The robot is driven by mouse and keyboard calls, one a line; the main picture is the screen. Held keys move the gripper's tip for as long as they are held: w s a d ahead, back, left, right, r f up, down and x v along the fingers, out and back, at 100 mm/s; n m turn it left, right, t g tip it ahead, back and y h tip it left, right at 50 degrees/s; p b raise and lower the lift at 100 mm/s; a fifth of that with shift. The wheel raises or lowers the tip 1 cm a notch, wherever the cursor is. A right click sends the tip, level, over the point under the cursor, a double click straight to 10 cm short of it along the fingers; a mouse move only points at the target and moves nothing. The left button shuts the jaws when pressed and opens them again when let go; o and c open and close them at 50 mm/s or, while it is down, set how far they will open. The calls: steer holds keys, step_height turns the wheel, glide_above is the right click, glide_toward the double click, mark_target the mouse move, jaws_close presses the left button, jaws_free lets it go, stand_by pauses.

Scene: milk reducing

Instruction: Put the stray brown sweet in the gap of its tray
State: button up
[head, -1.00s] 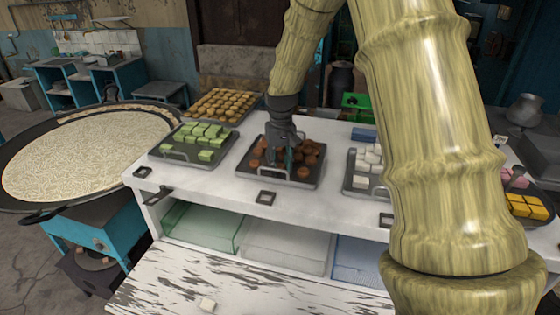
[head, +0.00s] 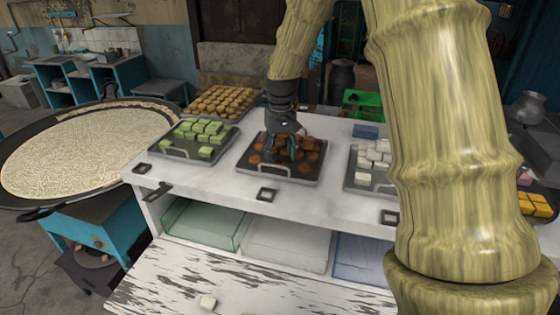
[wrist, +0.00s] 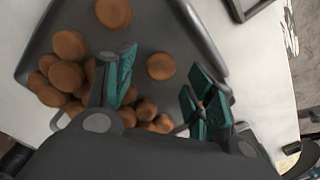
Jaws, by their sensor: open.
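The brown sweets' tray (head: 252,172) is dark metal with a front handle and stands on the white counter. Several round brown sweets (head: 310,157) lie in it, and they also show in the wrist view (wrist: 68,45). My gripper (head: 284,158) is over the tray. In the wrist view my gripper (wrist: 160,95) has its teal-padded fingers apart, with no sweet held between them. One brown sweet (wrist: 161,66) lies by itself just beyond the space between the fingers. Another (wrist: 113,12) lies near the top edge of that view. The fingers hide part of the pile.
A tray of green sweets (head: 178,152) is at left, with a tray of golden sweets (head: 222,102) behind it. A tray of white cubes (head: 371,158) is at right. A wide pan (head: 60,205) stands far left.

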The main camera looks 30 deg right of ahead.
mark_target(280, 162)
step_height(280, 162, up, 9)
steer(key=b, duration=0.2)
steer(key=shift+d, duration=0.1)
stand_by(1.5)
